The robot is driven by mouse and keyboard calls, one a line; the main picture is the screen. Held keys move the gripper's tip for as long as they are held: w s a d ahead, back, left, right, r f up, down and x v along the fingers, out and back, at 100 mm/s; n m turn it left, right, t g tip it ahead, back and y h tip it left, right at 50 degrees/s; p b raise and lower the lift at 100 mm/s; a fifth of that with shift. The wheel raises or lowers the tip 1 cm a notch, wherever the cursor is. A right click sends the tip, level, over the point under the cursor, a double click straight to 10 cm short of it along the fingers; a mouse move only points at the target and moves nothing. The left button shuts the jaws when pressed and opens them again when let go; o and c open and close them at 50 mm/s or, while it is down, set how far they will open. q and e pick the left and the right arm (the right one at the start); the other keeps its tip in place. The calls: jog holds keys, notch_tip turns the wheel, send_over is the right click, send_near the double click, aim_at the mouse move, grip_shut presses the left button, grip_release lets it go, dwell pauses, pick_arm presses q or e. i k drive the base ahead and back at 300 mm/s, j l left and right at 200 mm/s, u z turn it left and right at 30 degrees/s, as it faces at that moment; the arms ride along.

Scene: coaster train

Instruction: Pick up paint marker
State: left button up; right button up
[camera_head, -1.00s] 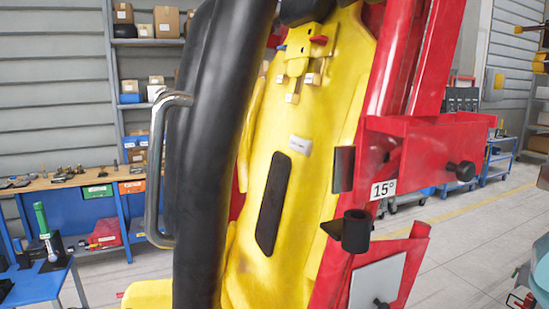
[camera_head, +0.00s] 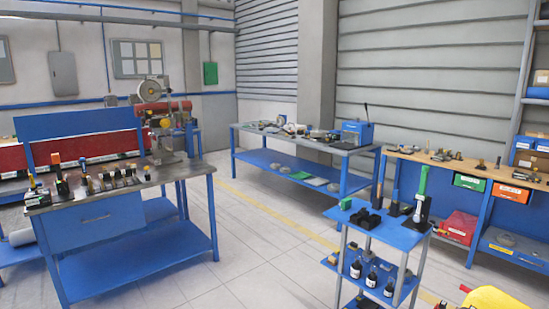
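I cannot pick out a paint marker for certain; the small items on the benches are too small to tell apart. Several small upright items, one with an orange top (camera_head: 60,182), stand on the left blue workbench (camera_head: 100,222). A blue cart (camera_head: 376,232) at the lower right carries a tall green-handled tool (camera_head: 422,186), a small green item (camera_head: 346,203) and black holders (camera_head: 366,218). Neither of my grippers is in view.
Several dark bottles (camera_head: 371,277) stand on the cart's middle shelf. A grey-topped blue bench (camera_head: 300,143) stands at the back. A wooden-topped bench (camera_head: 465,166) stands along the right. Open tiled floor (camera_head: 255,240) lies between the left bench and the cart. A yellow part (camera_head: 492,298) shows at the lower right.

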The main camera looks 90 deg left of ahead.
aim_at(31, 177)
jog(key=k+j+u, duration=0.1)
jog(key=u, duration=0.4)
jog(key=j+u, duration=0.25)
jog(key=u, duration=0.2)
jog(key=j+u, duration=0.25)
jog(key=u, duration=0.25)
jog(key=j+u, duration=0.25)
jog(key=u, duration=0.25)
jog(key=j+u, duration=0.25)
jog(key=u, duration=0.25)
jog(key=i+j+u, duration=0.1)
jog(key=u, duration=0.35)
jog(key=i+j+u, duration=0.85)
jog(key=i+j, duration=0.2)
jog(key=i+j+u, duration=0.2)
jog(key=i+u, duration=0.25)
jog(key=i, duration=0.2)
